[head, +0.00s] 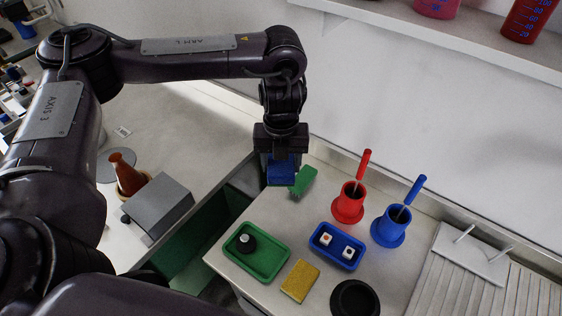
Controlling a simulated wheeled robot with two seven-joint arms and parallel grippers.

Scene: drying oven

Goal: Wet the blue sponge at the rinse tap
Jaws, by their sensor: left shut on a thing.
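The blue sponge (280,173) is under my left gripper (281,158), which points down and is shut on it. The sponge is at the back left edge of the white counter, just left of a green sponge-like piece (303,181). I cannot tell whether the blue sponge touches the counter. I cannot make out a rinse tap; my arm covers part of the view. My right gripper is not in view.
A red holder (348,206) and a blue holder (389,229) stand upright with handles. A green tray (268,268), blue tray (325,256), yellow sponge (300,281) and black round thing (355,299) lie in front. A green-walled gap (203,240) is left; a ribbed board (450,285) is right.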

